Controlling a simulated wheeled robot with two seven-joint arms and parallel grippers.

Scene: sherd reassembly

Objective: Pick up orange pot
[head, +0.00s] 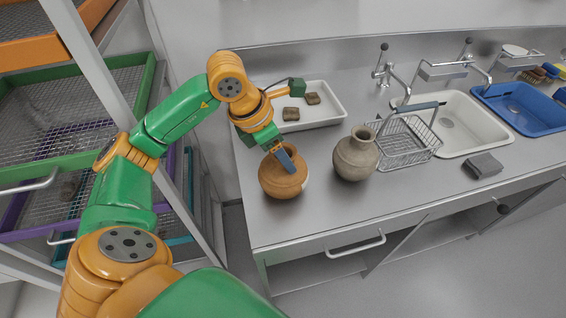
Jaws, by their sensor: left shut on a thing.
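The orange pot (282,181) is a round clay vessel standing upright on the metal counter, near its left front edge. My left gripper (285,158) comes down from above and is shut on the pot at its rim. The gripper's fingers and wrist hide part of the pot's mouth. The pot's base looks to be on or very near the counter; I cannot tell if there is a gap. My right gripper is not in view.
A grey-brown pot (356,156) stands just right of the orange pot. A white tray (330,115) with brown sherds lies behind. A wire basket (408,142), a white sink (462,128) and a blue basin (525,112) are to the right. Mesh racks stand left.

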